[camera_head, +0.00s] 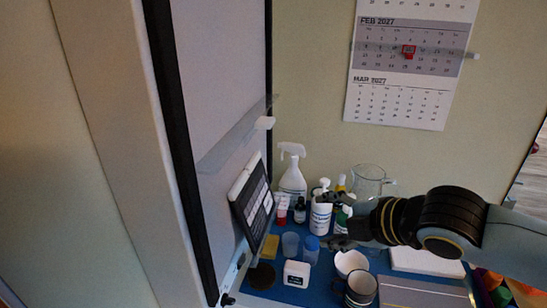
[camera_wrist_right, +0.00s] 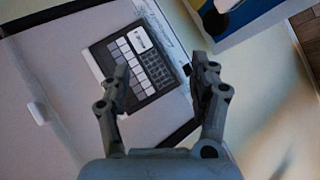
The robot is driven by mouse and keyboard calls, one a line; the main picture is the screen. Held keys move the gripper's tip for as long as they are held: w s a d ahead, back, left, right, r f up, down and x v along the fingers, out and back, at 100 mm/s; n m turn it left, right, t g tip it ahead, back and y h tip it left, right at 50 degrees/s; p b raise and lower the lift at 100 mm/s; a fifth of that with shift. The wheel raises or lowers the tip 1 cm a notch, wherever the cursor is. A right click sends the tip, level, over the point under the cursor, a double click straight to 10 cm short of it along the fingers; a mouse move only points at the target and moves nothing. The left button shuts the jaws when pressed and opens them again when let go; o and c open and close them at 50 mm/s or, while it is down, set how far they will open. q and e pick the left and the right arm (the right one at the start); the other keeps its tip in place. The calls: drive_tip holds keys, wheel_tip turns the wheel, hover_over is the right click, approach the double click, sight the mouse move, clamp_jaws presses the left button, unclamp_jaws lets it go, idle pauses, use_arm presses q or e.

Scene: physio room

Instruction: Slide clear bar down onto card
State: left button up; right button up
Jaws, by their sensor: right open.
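The clear bar (camera_head: 230,143) runs across the pale board (camera_head: 222,60) in the head view, with a white tab (camera_head: 264,123) at its right end. The card (camera_head: 254,203), dark with pale rows and a white edge, stands against the board below the bar, apart from it. In the right wrist view the card (camera_wrist_right: 137,62) lies beyond my fingers, and the bar's white tab (camera_wrist_right: 37,113) shows at the left. My right gripper (camera_head: 332,222) is open and empty, to the right of the card and bar. My left gripper is not in view.
Below is a blue surface (camera_head: 264,292) crowded with a spray bottle (camera_head: 292,181), a white pump bottle (camera_head: 320,216), cups, a white box (camera_head: 297,274) and a mug (camera_head: 358,288). A glass jug (camera_head: 369,181) stands behind my right arm. A calendar (camera_head: 410,62) hangs on the wall.

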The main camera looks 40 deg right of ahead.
drive_tip(key=w+d+r+n+t+y, duration=0.2)
drive_tip(key=w+r+n+t+y, duration=0.3)
drive_tip(key=n, duration=0.6)
drive_tip(key=n+g+y, duration=0.2)
drive_tip(key=n+y, duration=0.5)
drive_tip(key=n, duration=1)
approach(273, 121)
drive_tip(key=b+x, duration=0.2)
drive_tip(key=x, duration=0.3)
drive_tip(key=shift+w+d+f, duration=0.1)
drive_tip(key=shift+w, duration=0.05)
drive_tip(key=b+x, duration=0.1)
drive_tip(key=b, duration=0.2)
drive_tip(key=b+x, duration=0.1)
drive_tip(key=b, duration=0.2)
drive_tip(key=shift+w+f, duration=0.15)
drive_tip(key=shift+f, duration=0.1)
drive_tip(key=shift+w+a+r, duration=0.2)
drive_tip(key=shift+w+a, duration=0.05)
drive_tip(key=shift+a, duration=0.15)
drive_tip(key=shift+w+a+r+m+b, duration=0.1)
drive_tip(key=shift+w+a+m+b, duration=0.2)
drive_tip(key=shift+w+a+b, duration=0.55)
drive_tip(key=shift+s+d, duration=0.1)
drive_tip(key=shift+d, duration=0.15)
clamp_jaws()
